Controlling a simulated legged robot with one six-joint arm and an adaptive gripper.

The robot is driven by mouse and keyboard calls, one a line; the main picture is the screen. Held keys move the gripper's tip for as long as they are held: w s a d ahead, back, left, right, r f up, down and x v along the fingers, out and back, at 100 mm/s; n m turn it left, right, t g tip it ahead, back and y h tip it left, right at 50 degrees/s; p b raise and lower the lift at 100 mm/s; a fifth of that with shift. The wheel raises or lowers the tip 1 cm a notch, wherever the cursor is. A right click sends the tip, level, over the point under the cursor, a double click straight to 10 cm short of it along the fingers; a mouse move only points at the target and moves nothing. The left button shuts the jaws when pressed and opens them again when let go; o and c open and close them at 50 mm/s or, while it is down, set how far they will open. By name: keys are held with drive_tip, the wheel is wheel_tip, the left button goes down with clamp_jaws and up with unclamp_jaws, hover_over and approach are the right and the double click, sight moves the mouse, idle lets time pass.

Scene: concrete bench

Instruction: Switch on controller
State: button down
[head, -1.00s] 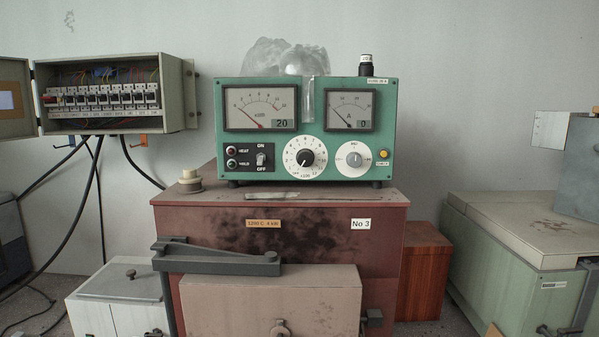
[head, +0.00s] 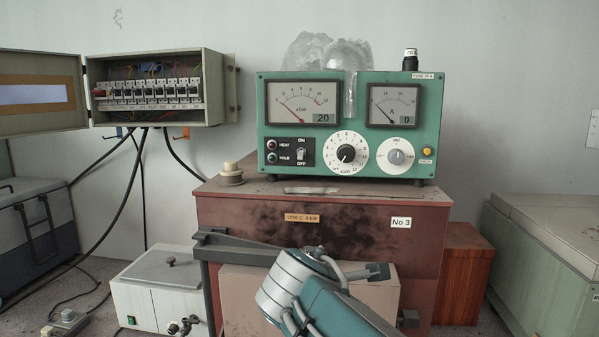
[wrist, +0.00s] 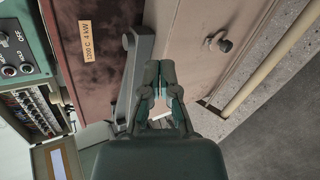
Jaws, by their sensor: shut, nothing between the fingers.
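The green controller (head: 350,125) stands on top of the red-brown furnace (head: 320,215) in the head view. The left gauge reads 20 and the right one 0. In the wrist view, part of the controller (wrist: 18,60) shows at the left edge. My gripper (wrist: 160,68) is shut and empty in front of the furnace's grey latch bar, apart from the controller. The head view shows my arm, but not my fingertips.
An open breaker box (head: 155,90) hangs on the wall at left, with cables below. The grey latch bar (head: 235,247) juts across the furnace door. A cream knob (head: 231,174) sits on the furnace top, left of the controller. The space before the controller's panel is clear.

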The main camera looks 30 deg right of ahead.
drive_tip(key=w+d+r+n+t+h, duration=0.1)
drive_tip(key=w+r+n+t+h, duration=0.1)
drive_tip(key=w+r+n, duration=0.4)
drive_tip(key=n+t, duration=0.4)
drive_tip(key=n, duration=0.5)
approach(301, 164)
drive_tip(key=shift+s+a+h, duration=0.4)
drive_tip(key=shift+s+a, duration=0.75)
drive_tip(key=shift+s, duration=0.1)
drive_tip(key=shift+w+d, duration=0.1)
drive_tip(key=x, duration=1)
drive_tip(key=shift+f, duration=0.2)
